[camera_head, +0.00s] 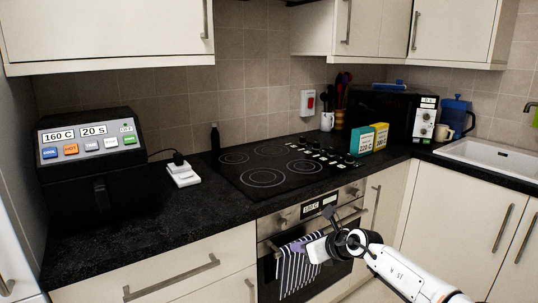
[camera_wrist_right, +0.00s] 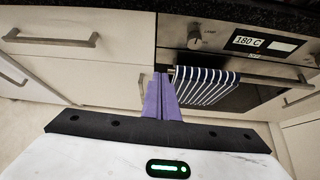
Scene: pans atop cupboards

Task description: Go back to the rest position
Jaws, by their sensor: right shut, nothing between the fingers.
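My right gripper (camera_head: 310,247) is in front of the oven, its arm coming in from the lower right in the head view. In the right wrist view its purple fingers (camera_wrist_right: 161,98) are together with nothing between them. A striped towel (camera_head: 297,271) hangs on the oven handle beside the gripper in the head view. The towel (camera_wrist_right: 205,87) also shows just right of the fingertips in the wrist view. Whether the gripper touches it I cannot tell. My left gripper is in neither view.
The oven (camera_head: 312,208) reads 180 C, with a black hob (camera_head: 262,178) above it. A black air fryer (camera_head: 95,170) stands on the left of the dark counter. A microwave (camera_head: 385,108) and a white sink (camera_head: 490,155) are at the right. Drawer handles (camera_head: 172,278) stick out at the left.

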